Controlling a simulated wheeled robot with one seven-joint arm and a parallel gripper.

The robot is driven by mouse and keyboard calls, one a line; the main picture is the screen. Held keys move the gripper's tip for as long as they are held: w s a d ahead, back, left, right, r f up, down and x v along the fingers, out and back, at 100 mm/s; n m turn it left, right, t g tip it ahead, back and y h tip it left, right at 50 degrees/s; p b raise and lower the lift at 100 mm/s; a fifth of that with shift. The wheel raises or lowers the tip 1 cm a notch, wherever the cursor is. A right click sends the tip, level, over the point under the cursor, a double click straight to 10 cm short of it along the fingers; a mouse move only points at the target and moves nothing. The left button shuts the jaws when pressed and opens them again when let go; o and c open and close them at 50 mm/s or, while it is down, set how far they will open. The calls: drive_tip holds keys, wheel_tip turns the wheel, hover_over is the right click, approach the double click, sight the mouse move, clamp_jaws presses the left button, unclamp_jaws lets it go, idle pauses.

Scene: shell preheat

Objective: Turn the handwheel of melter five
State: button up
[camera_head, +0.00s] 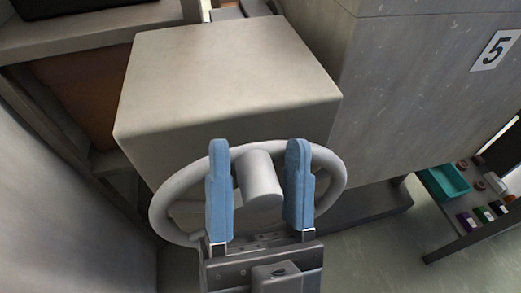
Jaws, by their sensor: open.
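The handwheel (163,196) is a grey ring with a thick cylindrical hub (258,178), on the front of a grey box (228,75). The large grey cabinet (420,95) to the right bears a plate with the number 5 (495,51). My gripper (258,147) has two blue fingers, spread apart and empty between them. In the picture the fingers lie over the wheel, one on each side of the hub. I cannot tell whether they touch the wheel. The fingers hide parts of the rim, and my gripper body covers its lower part.
A table at the right holds a teal tray (444,183) and several small coloured items. Shelving with a brown box (88,95) stands at the left, beside a pale grey panel (60,215). Bare floor (385,255) shows at the lower right.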

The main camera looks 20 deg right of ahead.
drive_tip(key=shift+w+r, duration=0.25)
drive_tip(key=shift+d, duration=0.1)
drive_tip(key=shift+c, duration=0.4)
clamp_jaws()
